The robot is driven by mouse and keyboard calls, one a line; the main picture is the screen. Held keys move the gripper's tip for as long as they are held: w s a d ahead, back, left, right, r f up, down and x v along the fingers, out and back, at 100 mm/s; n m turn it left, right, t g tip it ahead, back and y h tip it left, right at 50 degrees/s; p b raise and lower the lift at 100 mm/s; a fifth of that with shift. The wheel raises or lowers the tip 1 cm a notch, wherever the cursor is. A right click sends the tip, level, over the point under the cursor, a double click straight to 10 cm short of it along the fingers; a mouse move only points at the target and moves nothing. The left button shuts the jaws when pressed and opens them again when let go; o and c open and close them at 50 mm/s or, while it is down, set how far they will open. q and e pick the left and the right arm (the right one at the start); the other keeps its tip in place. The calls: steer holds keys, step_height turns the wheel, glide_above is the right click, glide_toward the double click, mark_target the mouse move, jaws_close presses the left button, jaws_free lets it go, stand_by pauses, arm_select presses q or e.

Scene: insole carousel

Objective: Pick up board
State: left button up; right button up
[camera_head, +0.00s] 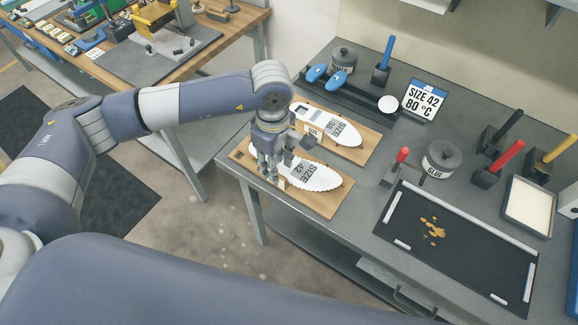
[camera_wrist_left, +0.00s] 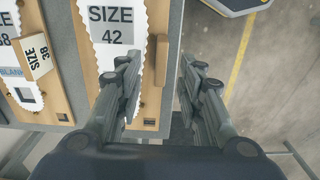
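Two wooden boards lie side by side on the grey table. The nearer board (camera_head: 327,205) carries a white insole (camera_head: 318,178) marked SIZE 42. The farther board (camera_head: 352,157) carries one marked SIZE 38. My left gripper (camera_head: 269,170) points down at the left end of the SIZE 42 board and hides part of it. In the left wrist view the gripper (camera_wrist_left: 157,65) is open, one finger over the SIZE 42 board (camera_wrist_left: 167,25) and the other past its edge. A small brown block (camera_wrist_left: 162,60) on the board shows between the fingers. Contact cannot be told. My right gripper is not in view.
A black tray (camera_head: 388,222) with brown flakes, a glue pot (camera_head: 442,158) and red and black handled tools stand to the right. A SIZE 42 80 °C sign (camera_head: 424,98) stands behind. The table edge runs close to the board.

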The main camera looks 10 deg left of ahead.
arm_select(q)
steer(key=shift+s+f+p, duration=0.1)
steer(key=shift+f+p, duration=0.2)
steer(key=shift+p, duration=0.05)
step_height(320, 180, down, 4)
steer(key=shift+r+p, duration=0.25)
steer(key=shift+p, duration=0.6)
steer(key=shift+a+f, duration=0.1)
steer(key=shift+f, duration=0.3)
jaws_close()
